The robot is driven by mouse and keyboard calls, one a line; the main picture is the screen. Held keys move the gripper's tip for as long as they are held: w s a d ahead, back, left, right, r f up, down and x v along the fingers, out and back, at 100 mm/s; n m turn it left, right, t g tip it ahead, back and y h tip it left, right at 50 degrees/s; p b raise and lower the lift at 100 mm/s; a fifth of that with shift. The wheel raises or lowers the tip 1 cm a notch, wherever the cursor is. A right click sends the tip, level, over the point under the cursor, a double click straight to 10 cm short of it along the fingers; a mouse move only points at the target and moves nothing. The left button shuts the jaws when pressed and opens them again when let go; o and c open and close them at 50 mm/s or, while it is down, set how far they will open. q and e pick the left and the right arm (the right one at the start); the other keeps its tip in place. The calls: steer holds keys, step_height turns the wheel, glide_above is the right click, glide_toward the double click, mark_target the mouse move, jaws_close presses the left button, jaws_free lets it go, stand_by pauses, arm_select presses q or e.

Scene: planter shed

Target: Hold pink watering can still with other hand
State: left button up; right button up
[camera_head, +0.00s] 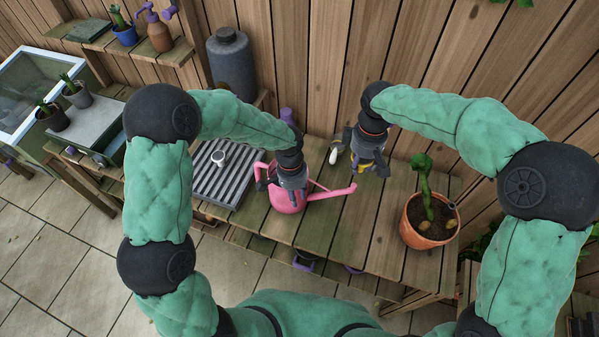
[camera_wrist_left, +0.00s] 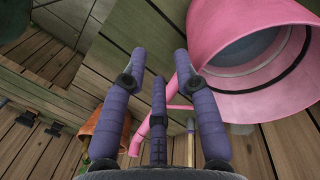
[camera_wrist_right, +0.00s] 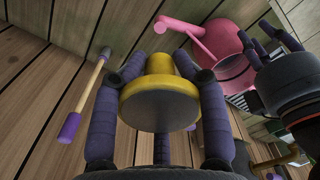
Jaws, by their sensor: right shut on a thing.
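The pink watering can (camera_head: 285,201) stands on the slatted wooden bench, its spout pointing right. In the left wrist view its open top (camera_wrist_left: 250,45) is at the upper right, and its thin spout (camera_wrist_left: 141,138) runs low behind the fingers. My left gripper (camera_head: 287,190) is over the can in the head view. In the left wrist view its fingers (camera_wrist_left: 160,58) are apart with nothing gripped between them. My right gripper (camera_head: 371,160) is shut on a yellow round-faced part (camera_wrist_right: 160,105), right of the spout tip. The can also shows in the right wrist view (camera_wrist_right: 222,42).
A potted plant (camera_head: 427,219) in terracotta stands to the right. A grey ribbed tray (camera_head: 223,172) lies left of the can. A dark grey canister (camera_head: 232,65) stands behind, against the wooden wall.

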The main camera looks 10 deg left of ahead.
arm_select(q)
steer(key=w+r, duration=0.4)
steer(key=w, duration=0.1)
steer(key=shift+t+y, duration=0.3)
steer(key=shift+t, duration=0.2)
steer(key=f, duration=1.1)
steer(key=shift+s+d+f, duration=0.1)
steer(key=shift+d+f, duration=0.25)
steer(key=shift+d, duration=0.05)
jaws_close()
stand_by(0.4)
arm_select(e)
glide_above(353, 186)
steer(key=shift+a+f, duration=0.1)
steer(key=shift+f, duration=1.95)
